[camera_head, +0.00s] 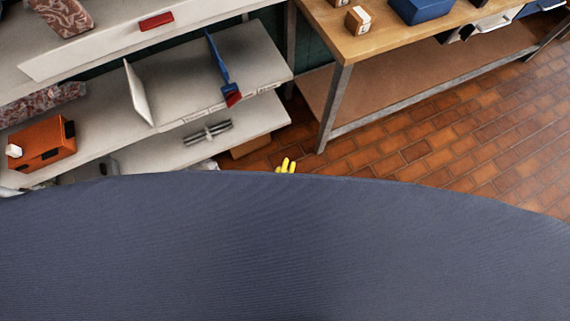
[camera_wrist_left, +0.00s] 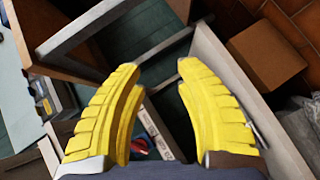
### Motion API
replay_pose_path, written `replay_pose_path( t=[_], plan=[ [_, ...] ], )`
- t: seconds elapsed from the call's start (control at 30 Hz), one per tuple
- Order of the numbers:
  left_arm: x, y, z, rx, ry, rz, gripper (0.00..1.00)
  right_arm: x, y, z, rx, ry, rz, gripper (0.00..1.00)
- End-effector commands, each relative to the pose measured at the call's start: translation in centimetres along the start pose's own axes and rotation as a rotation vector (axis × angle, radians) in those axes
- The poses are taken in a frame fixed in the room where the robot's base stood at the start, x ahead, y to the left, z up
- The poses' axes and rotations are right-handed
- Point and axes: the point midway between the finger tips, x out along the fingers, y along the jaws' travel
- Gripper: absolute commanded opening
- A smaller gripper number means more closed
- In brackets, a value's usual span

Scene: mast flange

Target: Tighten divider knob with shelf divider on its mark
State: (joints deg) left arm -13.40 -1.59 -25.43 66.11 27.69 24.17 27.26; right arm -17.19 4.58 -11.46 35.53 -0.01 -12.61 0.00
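A blue shelf divider (camera_head: 217,62) stands on the white middle shelf in the head view. A red knob (camera_head: 233,95) sits at its front lower end, by the shelf's front edge with its printed marks. Whether the divider stands exactly on a mark is too small to tell. My left gripper (camera_head: 286,166) shows only as yellow fingertips, below and right of the knob. In the left wrist view its two yellow fingers (camera_wrist_left: 158,72) are spread with nothing between the tips. A small red part (camera_wrist_left: 139,147) shows beyond the left finger, partly hidden. My right gripper is not seen.
A white divider (camera_head: 138,93) stands left on the shelf (camera_head: 180,95). An orange box (camera_head: 41,145) is at far left. A grey metal part (camera_head: 207,132) lies on the lower shelf. A wooden workbench (camera_head: 385,30) stands right. A large dark blue surface hides the lower head view.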

Motion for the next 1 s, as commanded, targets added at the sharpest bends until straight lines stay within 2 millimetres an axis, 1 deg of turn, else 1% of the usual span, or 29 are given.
replay_pose_path(
  t=[0.13, 0.17, 0.2, 0.37, 0.4, 0.47, 0.5, 0.57, 0.6, 0.67, 0.73, 0.8, 0.87, 0.9, 1.0],
  plan=[
    [0.0, 0.0, 0.0, 0.000, 0.000, 0.000, 0.34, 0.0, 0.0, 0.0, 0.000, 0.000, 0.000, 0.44],
    [0.0, 0.0, 0.0, 0.000, 0.000, 0.000, 0.37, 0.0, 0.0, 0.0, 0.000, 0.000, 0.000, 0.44],
    [0.0, 0.0, 0.0, -0.001, 0.000, 0.000, 0.34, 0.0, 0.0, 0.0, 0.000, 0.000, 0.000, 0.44],
    [0.3, 0.2, -0.2, 0.002, 0.002, 0.005, 0.34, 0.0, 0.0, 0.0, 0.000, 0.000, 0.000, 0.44],
    [0.6, 0.7, -0.3, 0.008, -0.002, 0.016, 0.34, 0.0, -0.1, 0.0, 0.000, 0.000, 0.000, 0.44],
    [1.2, 2.5, -0.5, -0.003, -0.003, 0.052, 0.34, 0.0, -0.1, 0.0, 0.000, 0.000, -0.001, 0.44],
    [1.5, 4.0, -1.0, -0.039, 0.018, 0.086, 0.34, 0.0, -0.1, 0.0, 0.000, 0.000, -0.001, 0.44],
    [1.7, 5.9, -2.1, -0.106, 0.061, 0.130, 0.34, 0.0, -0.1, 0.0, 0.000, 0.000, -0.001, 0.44],
    [1.7, 7.3, -3.1, -0.160, 0.096, 0.165, 0.34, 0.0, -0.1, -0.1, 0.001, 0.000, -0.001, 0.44],
    [1.6, 9.3, -4.7, -0.256, 0.157, 0.218, 0.34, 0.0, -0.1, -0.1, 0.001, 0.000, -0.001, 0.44],
    [1.3, 11.2, -6.8, -0.381, 0.234, 0.275, 0.34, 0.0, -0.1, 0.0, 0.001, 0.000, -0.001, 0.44],
    [0.6, 12.4, -8.8, -0.508, 0.314, 0.323, 0.34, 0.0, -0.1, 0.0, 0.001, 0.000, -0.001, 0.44],
    [-0.1, 13.0, -10.4, -0.614, 0.379, 0.355, 0.34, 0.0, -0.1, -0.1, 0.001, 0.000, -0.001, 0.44],
    [-0.5, 13.2, -11.4, -0.680, 0.422, 0.372, 0.34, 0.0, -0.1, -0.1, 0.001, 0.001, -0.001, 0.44],
    [-1.7, 13.0, -13.3, -0.825, 0.520, 0.402, 0.34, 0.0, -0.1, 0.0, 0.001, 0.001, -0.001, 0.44]
  ],
)
